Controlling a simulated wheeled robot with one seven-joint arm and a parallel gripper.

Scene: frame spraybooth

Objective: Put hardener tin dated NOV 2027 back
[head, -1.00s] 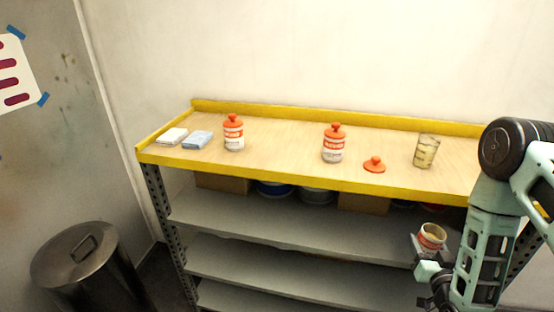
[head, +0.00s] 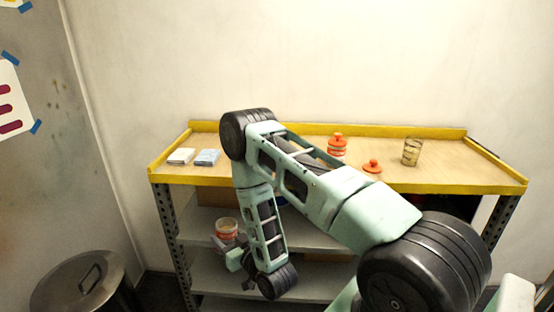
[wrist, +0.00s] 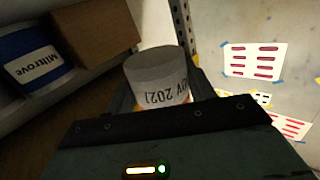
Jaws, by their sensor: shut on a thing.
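My gripper (head: 231,247) is shut on an open, lidless tin (head: 226,228) with an orange-and-white label. It holds the tin below the worktop, in front of the left part of the lower shelves. In the wrist view the tin (wrist: 158,72) sits between the fingers; its print is upside down and reads roughly NOV 202, the last digit unclear. A lidded orange-and-white tin (head: 337,147) stands on the yellow-edged worktop (head: 440,180). A loose orange lid (head: 372,167) lies to its right. My arm covers the left-middle of the worktop.
A cup with yellowish stains (head: 411,152) stands right of the lid. A metal bin (head: 80,285) stands at lower left. The wrist view shows a blue-labelled tub (wrist: 30,58) and a cardboard box (wrist: 95,35).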

